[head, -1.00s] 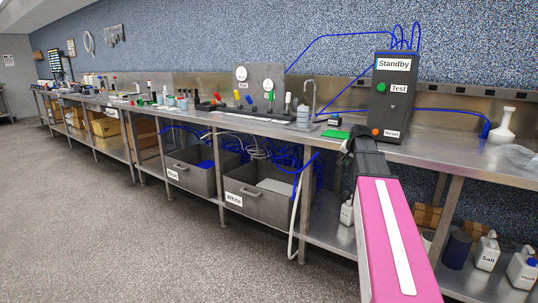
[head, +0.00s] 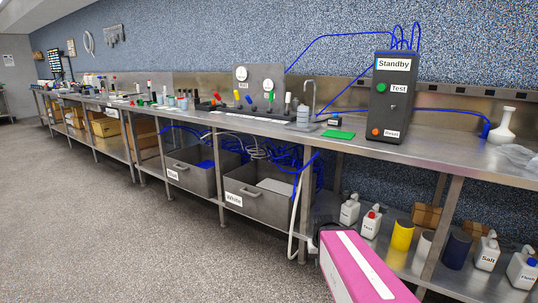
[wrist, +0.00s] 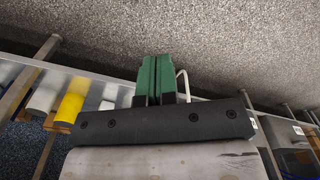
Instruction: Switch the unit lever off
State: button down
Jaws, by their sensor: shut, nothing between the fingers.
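A dark upright unit (head: 391,108) stands on the right part of the bench, with a "Standby" label, a green "Test" button (head: 381,87) and an orange "Reset" button (head: 376,132). I cannot make out a lever on this unit. In the head view, my pink arm hides the fingers, below the bench top.
The steel bench (head: 455,152) runs across the room. A green pad (head: 338,134) lies near its front edge, with a tap (head: 313,96) behind. Below are the "White" bin (head: 258,203) and a shelf with bottles and a yellow cylinder (head: 402,235). The floor in front is clear.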

aim_at(253, 109)
jog(key=i+j+u, duration=0.2)
jog(key=i+j, duration=0.2)
jog(key=i+j+u, duration=0.25)
jog(key=i, duration=0.35)
jog(key=i+j+u, duration=0.2)
jog(key=i, duration=0.3)
